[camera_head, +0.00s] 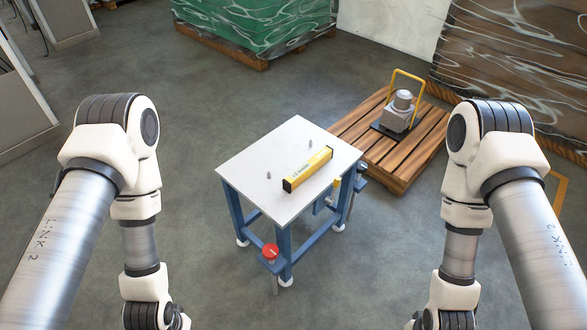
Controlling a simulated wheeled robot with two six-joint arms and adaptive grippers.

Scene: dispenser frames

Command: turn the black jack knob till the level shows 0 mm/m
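A yellow level (308,169) with dark ends lies on the white top (262,165) of a small blue-framed table (284,245). Small writing on the level is too small to read. A red knob (269,251) sits on a bracket low at the table's front. My two arms hang at the left and right of the picture, apart from the table. Both grippers are below the picture's edge.
Two small grey pegs (268,175) stand on the tabletop near the level. A wooden pallet (345,131) behind the table on the right bears a grey machine (398,113) with a yellow handle. Wrapped loads stand at the back. The floor left of the table is clear.

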